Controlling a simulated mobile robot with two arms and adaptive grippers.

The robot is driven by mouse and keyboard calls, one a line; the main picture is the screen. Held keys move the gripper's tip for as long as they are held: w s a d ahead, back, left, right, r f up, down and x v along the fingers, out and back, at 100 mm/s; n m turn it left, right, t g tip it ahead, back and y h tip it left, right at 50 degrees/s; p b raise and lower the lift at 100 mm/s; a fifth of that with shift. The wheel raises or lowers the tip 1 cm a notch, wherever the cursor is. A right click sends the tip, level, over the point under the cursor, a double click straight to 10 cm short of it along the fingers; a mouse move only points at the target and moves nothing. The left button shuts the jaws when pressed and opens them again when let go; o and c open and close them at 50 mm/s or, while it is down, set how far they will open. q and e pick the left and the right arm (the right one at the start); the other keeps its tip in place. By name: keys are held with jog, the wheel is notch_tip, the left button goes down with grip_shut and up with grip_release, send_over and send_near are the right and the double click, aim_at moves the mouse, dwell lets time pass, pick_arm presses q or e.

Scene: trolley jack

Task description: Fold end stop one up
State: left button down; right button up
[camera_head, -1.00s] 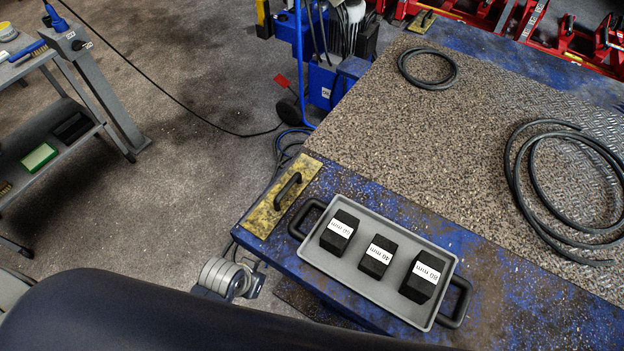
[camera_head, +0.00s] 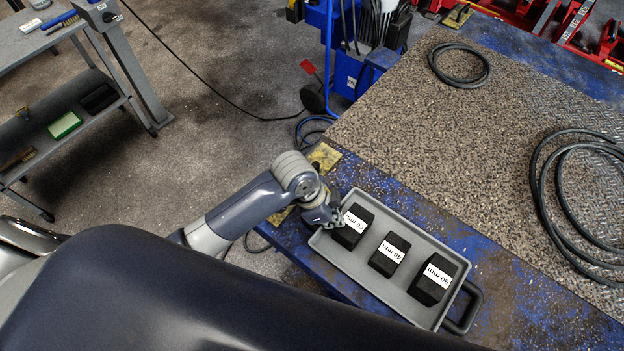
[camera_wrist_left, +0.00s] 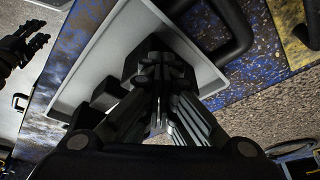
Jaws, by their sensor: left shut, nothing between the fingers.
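A yellow plate with a black handle, which I take to be an end stop, lies at the left corner of the blue platform. In the head view my left arm covers most of this yellow plate (camera_head: 325,156), and its handle is hidden. The plate also shows at the upper right of the left wrist view (camera_wrist_left: 287,22), with part of its handle (camera_wrist_left: 304,36). My left gripper (camera_head: 336,222) is shut and empty over the tray's left end, beside the 60 mm block. Its fingers (camera_wrist_left: 160,75) show over the tray. Another dark gripper, apparently my right (camera_wrist_left: 35,45), shows at the left edge.
A grey tray (camera_head: 404,303) with black handles holds three labelled black blocks (camera_head: 390,254) on the blue platform. Black hoses (camera_head: 459,83) lie on the speckled surface. Another yellow plate (camera_head: 457,16) is at the far corner. A grey workbench (camera_head: 40,40) stands left.

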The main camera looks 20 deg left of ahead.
pick_arm(q)
jog(key=w+a+r+m+g+y, duration=0.1)
jog(key=w+a+r+m, duration=0.2)
jog(key=w+a+m, duration=0.15)
jog(key=w+a+r+m+g+y, duration=0.1)
jog(key=w+a+r+m+y, duration=0.1)
jog(key=w+a+r+m, duration=0.3)
jog(key=shift+n, duration=0.65)
jog(key=f, duration=0.7)
jog(key=w+f+p, duration=0.1)
jog(key=f, duration=0.3)
jog(key=shift+d+f, duration=0.15)
jog(key=shift+d, duration=0.25)
jog(key=shift+d+h, duration=0.1)
jog(key=shift+h, duration=0.2)
